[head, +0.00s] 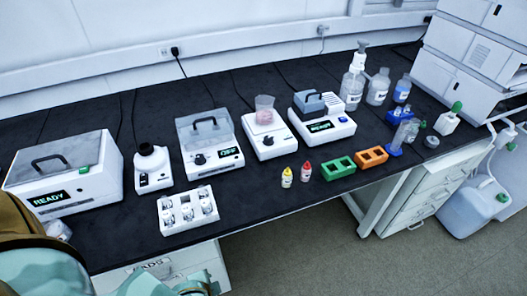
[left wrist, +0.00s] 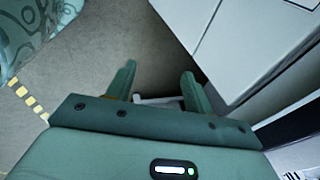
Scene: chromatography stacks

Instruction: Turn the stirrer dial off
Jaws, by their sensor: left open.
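The stirrer is most likely the white box (head: 281,146) near the middle of the bench, with a clear beaker of pinkish content (head: 264,112) on its top. Its dark dial (head: 267,141) sits on the front face; its pointer is too small to read. My left gripper (left wrist: 157,88) is open and empty in the left wrist view, over the floor beside white cabinet fronts. In the head view a teal part of my left arm is at the bottom left, below the bench edge and far from the stirrer. My right gripper is not in view.
Left of the stirrer stands a lidded device (head: 225,163) with a knob and an OFF display. Right of it is a device (head: 338,133) with a green display. A white vial rack (head: 171,225), small bottles (head: 286,178) and a green rack (head: 338,168) stand near the front edge.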

